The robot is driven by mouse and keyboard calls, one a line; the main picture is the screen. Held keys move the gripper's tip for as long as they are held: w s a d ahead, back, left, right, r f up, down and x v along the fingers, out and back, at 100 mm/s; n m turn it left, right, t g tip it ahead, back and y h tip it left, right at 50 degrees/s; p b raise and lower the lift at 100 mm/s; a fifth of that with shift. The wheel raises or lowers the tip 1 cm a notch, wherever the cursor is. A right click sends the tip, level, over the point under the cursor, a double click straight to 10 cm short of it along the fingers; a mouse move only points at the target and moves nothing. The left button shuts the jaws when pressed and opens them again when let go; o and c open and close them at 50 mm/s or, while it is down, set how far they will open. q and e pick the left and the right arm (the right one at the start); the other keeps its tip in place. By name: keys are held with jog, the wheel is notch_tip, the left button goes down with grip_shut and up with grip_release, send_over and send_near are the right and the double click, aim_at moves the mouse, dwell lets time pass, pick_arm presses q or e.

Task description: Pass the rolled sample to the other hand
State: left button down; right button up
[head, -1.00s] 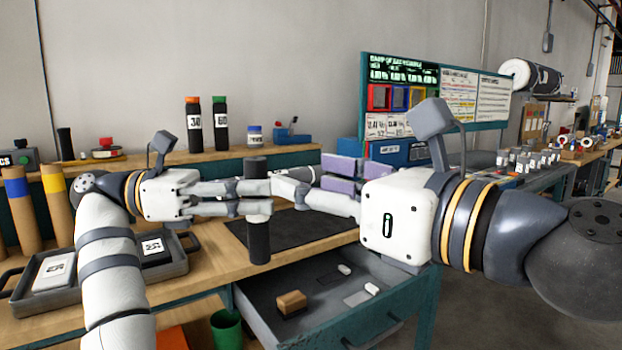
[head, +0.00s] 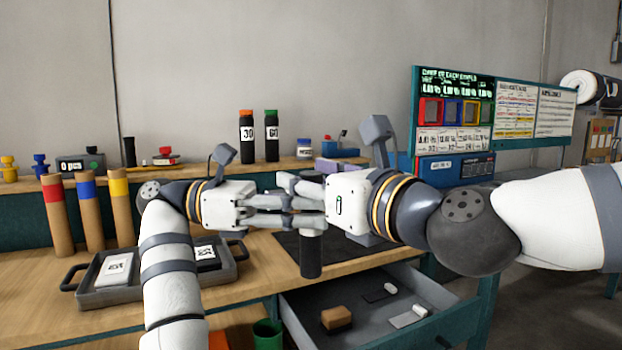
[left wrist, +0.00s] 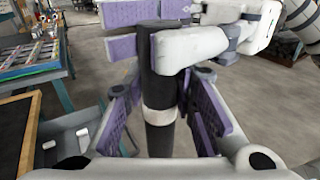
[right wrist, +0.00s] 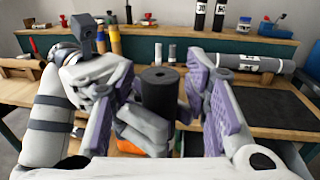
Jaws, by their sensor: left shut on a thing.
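The rolled sample (head: 311,255) is a dark upright roll with a pale band in its middle. In the left wrist view the roll (left wrist: 159,85) stands between the purple finger pads. My right gripper (head: 308,186) is at the roll's upper part, above the left fingers. In the right wrist view its fingers are spread on either side of the roll's top (right wrist: 158,78), with gaps showing. In the head view the fingers hide the roll's upper part.
An open drawer (head: 365,300) with small blocks is below right. A grey tray (head: 150,290) is at left, beside several standing tubes with coloured bands. The dark mat (head: 350,245) is below the grippers. Bottles (head: 246,140) stand on the back shelf.

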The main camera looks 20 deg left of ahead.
grip_shut()
pick_arm(q)
jog(key=c, duration=1.2)
grip_release()
jog(key=shift+c, duration=0.2)
